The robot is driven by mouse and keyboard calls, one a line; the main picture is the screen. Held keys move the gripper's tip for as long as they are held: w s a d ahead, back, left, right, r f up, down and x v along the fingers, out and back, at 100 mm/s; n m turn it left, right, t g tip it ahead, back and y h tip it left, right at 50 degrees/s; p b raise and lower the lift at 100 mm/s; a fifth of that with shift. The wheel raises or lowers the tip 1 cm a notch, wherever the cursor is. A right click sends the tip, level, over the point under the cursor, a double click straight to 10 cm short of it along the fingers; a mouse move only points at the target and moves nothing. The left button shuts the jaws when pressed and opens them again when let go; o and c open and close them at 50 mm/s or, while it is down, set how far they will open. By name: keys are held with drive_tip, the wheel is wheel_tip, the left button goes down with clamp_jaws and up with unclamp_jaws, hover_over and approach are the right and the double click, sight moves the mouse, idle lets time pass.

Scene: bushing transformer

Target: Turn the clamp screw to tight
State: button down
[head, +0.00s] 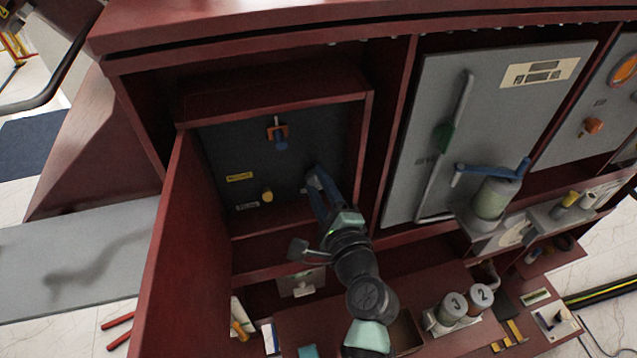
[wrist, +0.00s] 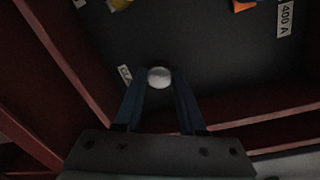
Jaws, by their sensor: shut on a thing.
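The clamp screw (wrist: 159,77) shows in the wrist view as a pale round knob on a dark panel, between the two blue fingertips of my gripper (wrist: 160,88). The fingers are closed on it from both sides. A white label beside it, partly hidden by a finger, begins with "CL" (wrist: 125,74). In the head view my gripper (head: 316,180) reaches into the open red compartment at the right part of its dark back panel (head: 325,135). The screw is hidden there by the fingers. Its turn position cannot be told.
A yellow knob (head: 267,195) and an orange-and-blue fitting (head: 278,135) sit on the same panel. The open red door (head: 180,235) stands at left, and the compartment's right wall (head: 364,150) is close to my gripper. A grey cabinet door (head: 495,120) with a long handle is at right.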

drive_tip(key=shift+f, duration=0.1)
drive_tip(key=c, duration=0.5)
unclamp_jaws()
drive_tip(key=shift+s, duration=0.15)
drive_tip(key=b+v, duration=0.3)
drive_tip(key=v, duration=0.9)
drive_tip(key=shift+s, duration=0.35)
drive_tip(key=shift+d, duration=0.15)
